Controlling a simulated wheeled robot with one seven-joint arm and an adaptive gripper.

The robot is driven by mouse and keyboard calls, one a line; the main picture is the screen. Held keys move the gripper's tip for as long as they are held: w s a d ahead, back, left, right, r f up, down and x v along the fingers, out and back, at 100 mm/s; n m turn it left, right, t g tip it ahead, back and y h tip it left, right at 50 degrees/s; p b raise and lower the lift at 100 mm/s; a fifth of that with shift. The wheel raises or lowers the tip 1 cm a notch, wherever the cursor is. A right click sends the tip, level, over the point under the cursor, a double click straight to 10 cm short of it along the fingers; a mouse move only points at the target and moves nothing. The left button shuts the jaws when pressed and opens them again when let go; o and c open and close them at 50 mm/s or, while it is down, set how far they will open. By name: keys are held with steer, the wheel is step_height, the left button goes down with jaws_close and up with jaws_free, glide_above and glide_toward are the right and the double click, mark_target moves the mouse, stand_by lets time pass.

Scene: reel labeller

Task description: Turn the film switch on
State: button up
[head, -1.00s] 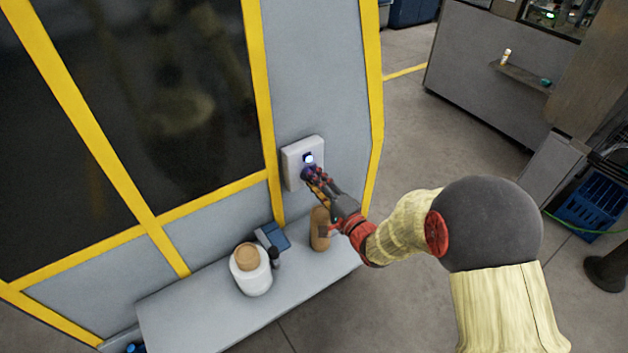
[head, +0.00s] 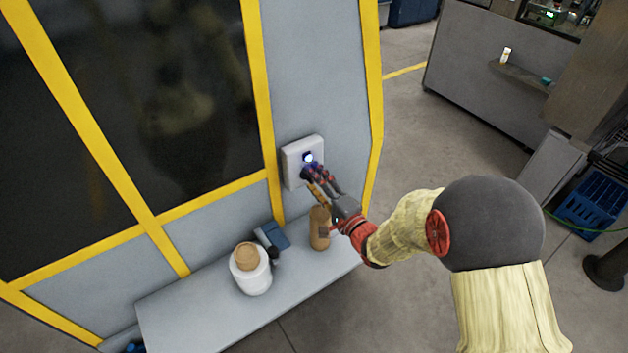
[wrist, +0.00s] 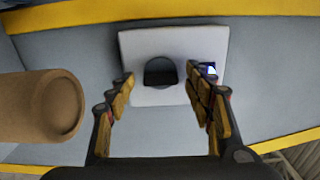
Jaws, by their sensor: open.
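The film switch is a dark knob (wrist: 161,72) on a white square plate (head: 291,160) fixed to the grey panel. A small lit blue-white lamp (head: 309,158) sits on the same plate, and it also shows in the wrist view (wrist: 210,70). My gripper (head: 312,180) is in front of the plate. In the wrist view my gripper (wrist: 162,95) is open, with one finger on each side of the knob and gaps between. The right finger partly covers the lamp's side of the plate. In the head view the fingers hide most of the knob.
A grey shelf (head: 200,318) below holds a brown bottle (head: 319,236), a white jar with a tan lid (head: 252,278) and a blue box (head: 273,236). The bottle stands close under my gripper and shows at left in the wrist view (wrist: 35,105). Yellow frame bars border the panel.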

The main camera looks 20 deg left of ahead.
steer(key=v, duration=1.1)
steer(key=shift+s+d, duration=0.2)
steer(key=shift+s, duration=0.05)
